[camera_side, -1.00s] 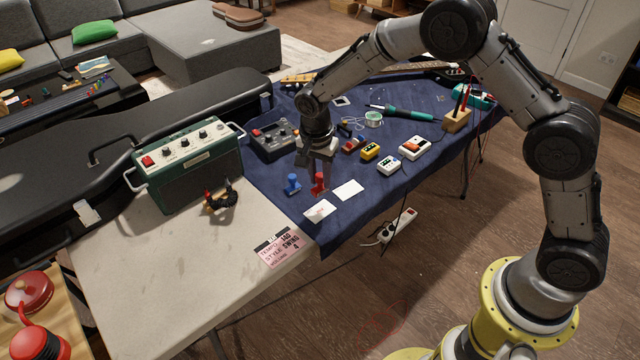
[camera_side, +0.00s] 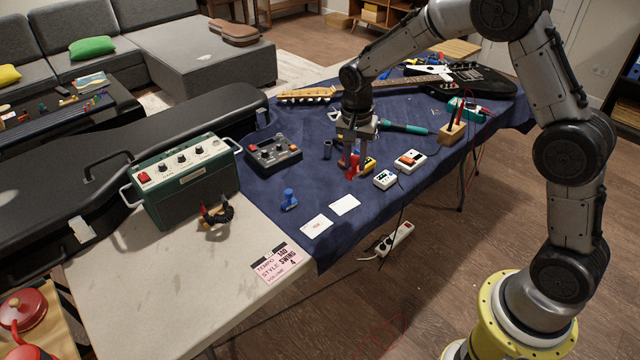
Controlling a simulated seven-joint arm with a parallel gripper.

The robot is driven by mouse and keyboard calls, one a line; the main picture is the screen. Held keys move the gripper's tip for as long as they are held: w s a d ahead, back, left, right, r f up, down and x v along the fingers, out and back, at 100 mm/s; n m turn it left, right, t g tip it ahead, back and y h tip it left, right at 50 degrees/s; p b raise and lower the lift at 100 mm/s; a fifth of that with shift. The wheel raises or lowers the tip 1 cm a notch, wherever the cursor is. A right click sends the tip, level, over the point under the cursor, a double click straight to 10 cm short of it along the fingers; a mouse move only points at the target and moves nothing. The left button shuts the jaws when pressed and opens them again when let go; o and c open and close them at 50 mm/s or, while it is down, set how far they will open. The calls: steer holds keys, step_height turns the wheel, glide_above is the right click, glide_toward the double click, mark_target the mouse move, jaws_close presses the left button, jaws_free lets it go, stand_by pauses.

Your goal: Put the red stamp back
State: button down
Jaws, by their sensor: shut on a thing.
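My gripper (camera_side: 354,160) is shut on the red stamp (camera_side: 353,172), beside the row of small pedals on the dark blue cloth. The stamp is upright, its upper part hidden between the fingers. I cannot tell whether its base touches the cloth. The blue stamp (camera_side: 289,199) stands to the left, nearer the front. Two white cards lie in front: one with a faint red mark (camera_side: 317,226) and a blank-looking one (camera_side: 345,205).
A yellow pedal (camera_side: 369,165), partly hidden, a white pedal (camera_side: 385,180) and an orange-and-white pedal (camera_side: 410,161) are close to my gripper on the right. A dark multi-knob unit (camera_side: 273,153) is to the left. A green soldering iron (camera_side: 405,128) lies behind.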

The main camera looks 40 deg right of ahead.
steer(key=shift+w+d, duration=0.3)
steer(key=shift+d, duration=0.1)
steer(key=w+f, duration=0.3)
steer(key=w, duration=0.1)
steer(key=w+d+f, duration=0.1)
steer(key=w+f, duration=0.2)
steer(key=w, duration=0.1)
steer(key=w+f, duration=0.3)
steer(key=w, duration=0.2)
steer(key=shift+d+f, duration=0.15)
steer(key=shift+w+f, duration=0.15)
steer(key=shift+f, duration=1.6)
steer(key=shift+f, duration=0.15)
steer(key=c, duration=0.7)
jaws_free()
